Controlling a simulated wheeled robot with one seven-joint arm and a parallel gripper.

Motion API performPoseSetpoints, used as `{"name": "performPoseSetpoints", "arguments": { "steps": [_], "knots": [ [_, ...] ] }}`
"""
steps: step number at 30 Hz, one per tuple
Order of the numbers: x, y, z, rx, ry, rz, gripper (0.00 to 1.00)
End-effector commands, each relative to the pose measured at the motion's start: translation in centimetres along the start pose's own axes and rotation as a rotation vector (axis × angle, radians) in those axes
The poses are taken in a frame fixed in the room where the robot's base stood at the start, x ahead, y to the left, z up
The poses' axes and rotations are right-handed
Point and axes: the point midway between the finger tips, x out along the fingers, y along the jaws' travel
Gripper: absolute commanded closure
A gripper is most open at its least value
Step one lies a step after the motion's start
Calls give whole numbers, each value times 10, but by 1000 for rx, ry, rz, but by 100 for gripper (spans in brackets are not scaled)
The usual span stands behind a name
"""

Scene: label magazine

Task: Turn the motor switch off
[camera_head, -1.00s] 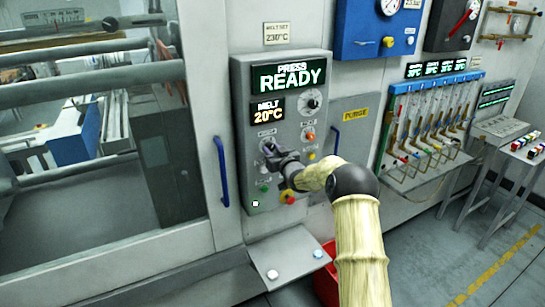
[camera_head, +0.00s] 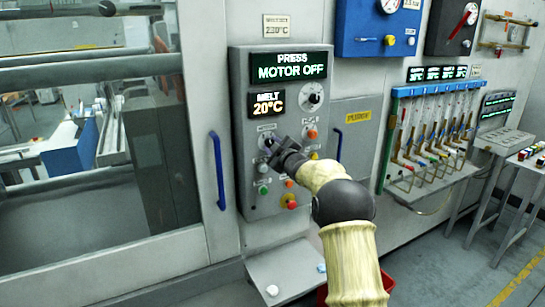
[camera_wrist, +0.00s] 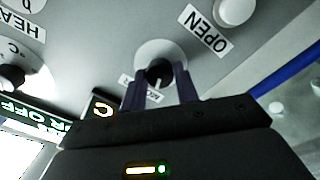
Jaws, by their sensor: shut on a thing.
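The grey control panel (camera_head: 232,110) stands at the centre of the head view, with its display (camera_head: 289,67) reading "PRESS MOTOR OFF". The motor switch (camera_wrist: 160,66) is a dark knob with a pale pointer on a round light base in the wrist view. My gripper (camera_wrist: 160,82) has one finger on each side of this knob and is shut on it. In the head view my gripper (camera_head: 272,152) reaches the left column of the panel and largely hides the switch. The label by the switch is partly covered by the fingers.
A dial knob (camera_head: 314,98), an orange button (camera_head: 312,134), a green button (camera_head: 263,190) and a red stop button (camera_head: 290,201) sit close around my gripper. Blue handles (camera_head: 218,170) flank the panel. A small shelf (camera_head: 285,272) juts out below.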

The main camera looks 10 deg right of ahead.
Motion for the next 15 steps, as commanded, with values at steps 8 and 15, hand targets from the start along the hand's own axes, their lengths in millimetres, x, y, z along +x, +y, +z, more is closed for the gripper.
{"name": "performPoseSetpoints", "arguments": {
  "steps": [8,15],
  "knots": [
    [0,-3,2,-189,6,-2,92],
    [0,-2,0,-261,8,-4,92]
  ]
}}
